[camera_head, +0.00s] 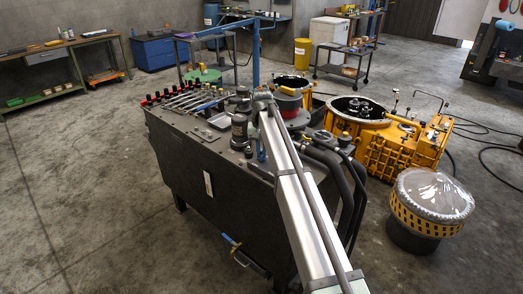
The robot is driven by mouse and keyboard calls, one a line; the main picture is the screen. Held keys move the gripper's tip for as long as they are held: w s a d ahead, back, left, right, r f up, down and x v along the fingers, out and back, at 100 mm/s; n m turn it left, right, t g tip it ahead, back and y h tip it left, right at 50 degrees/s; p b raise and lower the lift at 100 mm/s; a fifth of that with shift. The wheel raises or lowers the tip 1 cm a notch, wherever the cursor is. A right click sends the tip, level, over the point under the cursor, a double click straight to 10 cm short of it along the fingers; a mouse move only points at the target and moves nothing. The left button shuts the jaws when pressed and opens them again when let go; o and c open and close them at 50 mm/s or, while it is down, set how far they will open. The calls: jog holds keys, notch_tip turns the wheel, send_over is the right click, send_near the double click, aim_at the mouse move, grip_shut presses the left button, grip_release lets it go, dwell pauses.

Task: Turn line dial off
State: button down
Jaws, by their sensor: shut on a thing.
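My gripper (246,151) is small and partly hidden at the far end of my silver arm. It points down at the top of a dark bench (215,150), among fittings near the bench's right end. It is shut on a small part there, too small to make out. I cannot tell whether that part is the line dial. No dial face or marking can be read in this view.
Tools and red-and-black-capped parts (180,97) line the bench's far left edge. Thick black hoses (345,185) hang at its right end. A yellow housing (395,150) and a covered yellow drum (430,200) stand to the right. The floor at left is clear.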

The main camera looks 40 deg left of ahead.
jog(key=m, duration=0.3)
jog(key=shift+m, duration=0.4)
jog(key=m, duration=0.4)
dwell(0.3)
jog(key=c, duration=1.1)
grip_release()
jog(key=shift+c, duration=0.2)
jog(key=shift+r, duration=0.15)
notch_tip(320, 180, up, 14)
jog(key=shift+f, duration=0.2)
